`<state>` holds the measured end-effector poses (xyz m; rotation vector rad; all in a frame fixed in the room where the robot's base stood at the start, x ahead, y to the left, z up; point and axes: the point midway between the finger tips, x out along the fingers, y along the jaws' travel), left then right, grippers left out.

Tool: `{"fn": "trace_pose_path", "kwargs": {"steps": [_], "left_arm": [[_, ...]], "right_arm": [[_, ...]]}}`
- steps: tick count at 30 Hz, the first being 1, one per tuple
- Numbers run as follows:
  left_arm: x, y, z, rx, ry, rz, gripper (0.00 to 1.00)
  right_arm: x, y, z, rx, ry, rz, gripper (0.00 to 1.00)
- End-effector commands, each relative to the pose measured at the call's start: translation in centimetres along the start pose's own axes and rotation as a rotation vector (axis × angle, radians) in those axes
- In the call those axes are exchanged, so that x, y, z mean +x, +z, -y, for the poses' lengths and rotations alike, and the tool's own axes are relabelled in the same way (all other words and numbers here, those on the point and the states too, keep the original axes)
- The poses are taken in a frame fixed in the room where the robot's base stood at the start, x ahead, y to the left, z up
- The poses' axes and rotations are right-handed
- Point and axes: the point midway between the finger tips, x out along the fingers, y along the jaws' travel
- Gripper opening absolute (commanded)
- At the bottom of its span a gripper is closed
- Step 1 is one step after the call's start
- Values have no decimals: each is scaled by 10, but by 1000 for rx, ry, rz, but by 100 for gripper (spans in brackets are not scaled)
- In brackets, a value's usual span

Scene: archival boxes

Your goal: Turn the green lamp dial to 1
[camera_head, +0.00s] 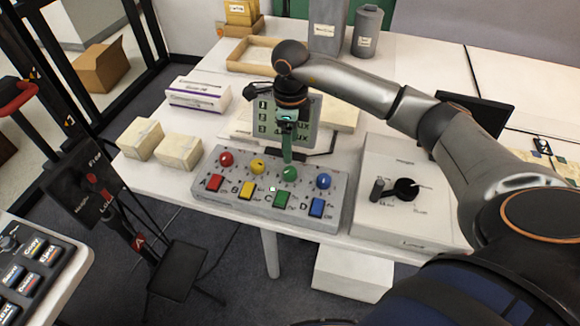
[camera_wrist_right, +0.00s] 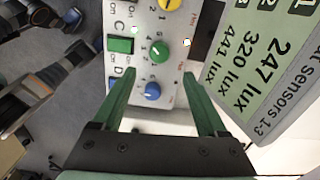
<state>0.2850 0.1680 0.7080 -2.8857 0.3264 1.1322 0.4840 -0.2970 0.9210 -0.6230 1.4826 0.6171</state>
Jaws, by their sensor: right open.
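The green dial (camera_head: 289,174) is a round knob in the row of coloured dials on the grey control panel (camera_head: 335,215), above the green button (camera_head: 281,200). In the wrist view the green dial (camera_wrist_right: 159,50) shows a short white pointer mark; the digits around it are too small to read surely. My right gripper (camera_head: 288,158) has green fingers pointing down over the green dial. In the wrist view my right gripper (camera_wrist_right: 160,75) is open and empty, with the blue dial (camera_wrist_right: 152,91) seen between its fingers. Contact with the green dial cannot be told. My left gripper is not in view.
Red (camera_head: 226,159) and yellow (camera_head: 257,167) dials lie left of the green one. A lux display (camera_head: 299,125) stands behind the panel. A white box with a black knob (camera_head: 406,189) is at right. Pale boxes (camera_head: 179,152) stand at left.

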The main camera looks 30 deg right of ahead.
Motion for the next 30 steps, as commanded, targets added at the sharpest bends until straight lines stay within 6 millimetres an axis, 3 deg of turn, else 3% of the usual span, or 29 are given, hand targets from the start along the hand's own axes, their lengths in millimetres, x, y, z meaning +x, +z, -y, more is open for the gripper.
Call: {"fn": "trace_pose_path", "kwargs": {"steps": [6, 13, 26, 30], "left_arm": [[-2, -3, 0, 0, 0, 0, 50], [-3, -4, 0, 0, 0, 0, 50], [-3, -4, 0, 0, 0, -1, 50], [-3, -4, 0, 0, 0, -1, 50]], "right_arm": [[48, 0, -2, -1, 6, -2, 75], [82, 1, -2, 0, 5, 1, 75], [94, 1, -1, -1, 2, 3, 75], [94, 1, -1, -1, 3, 3, 62]]}}
